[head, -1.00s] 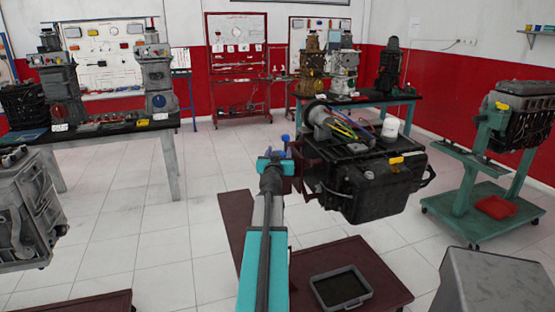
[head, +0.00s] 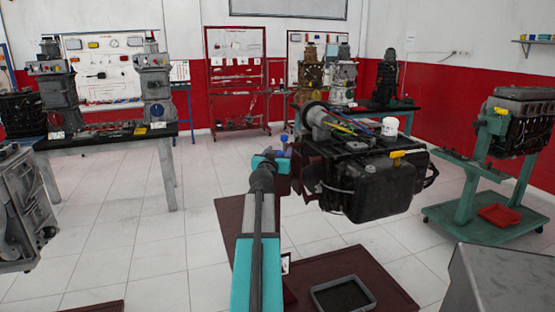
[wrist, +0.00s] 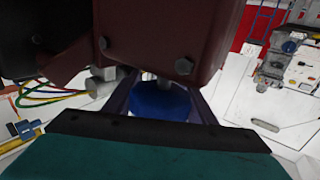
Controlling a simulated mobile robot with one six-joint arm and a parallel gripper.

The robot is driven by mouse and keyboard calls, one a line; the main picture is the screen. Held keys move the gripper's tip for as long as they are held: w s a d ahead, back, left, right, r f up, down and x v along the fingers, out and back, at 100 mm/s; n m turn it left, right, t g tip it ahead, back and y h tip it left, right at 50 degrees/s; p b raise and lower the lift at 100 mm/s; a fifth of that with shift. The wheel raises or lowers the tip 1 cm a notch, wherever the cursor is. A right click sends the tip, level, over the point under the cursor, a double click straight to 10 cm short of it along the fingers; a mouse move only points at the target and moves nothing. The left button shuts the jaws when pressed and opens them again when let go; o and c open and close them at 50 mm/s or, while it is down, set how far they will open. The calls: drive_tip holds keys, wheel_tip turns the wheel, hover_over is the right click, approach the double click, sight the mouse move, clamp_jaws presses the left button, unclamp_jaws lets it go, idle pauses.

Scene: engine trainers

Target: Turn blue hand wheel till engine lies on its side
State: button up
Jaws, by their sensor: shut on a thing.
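The engine (head: 375,185) is a black block with coloured cables and a white cap on top, held at the side of a dark red stand (head: 345,265). In the head view it looks roughly upright. The blue hand wheel (head: 283,141) shows only as a small blue piece beyond my gripper (head: 277,153), left of the engine. In the wrist view the blue wheel (wrist: 160,101) sits between the fingers of my gripper (wrist: 160,108), under a dark red bolted housing (wrist: 160,45). My gripper is shut on the wheel. Part of the wheel is hidden by my gripper.
A grey tray (head: 342,295) lies on the stand's base below the engine. A green engine stand (head: 480,200) is at the right, with a grey box (head: 500,275) in front. A grey engine (head: 25,215) is at the left edge. The tiled floor at left is open.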

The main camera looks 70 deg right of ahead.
drive_tip(key=shift+s+f+m+g+b, duration=0.3)
drive_tip(key=shift+g+b, duration=0.2)
drive_tip(key=shift+b, duration=0.45)
drive_tip(key=o, duration=1)
drive_tip(key=shift+a+r, duration=0.1)
drive_tip(key=shift+o, duration=0.2)
drive_tip(key=shift+w, duration=0.1)
drive_tip(key=s+a+b, duration=0.1)
drive_tip(key=a, duration=1.2)
drive_tip(key=shift+s+a, duration=0.15)
drive_tip(key=shift+a, duration=0.2)
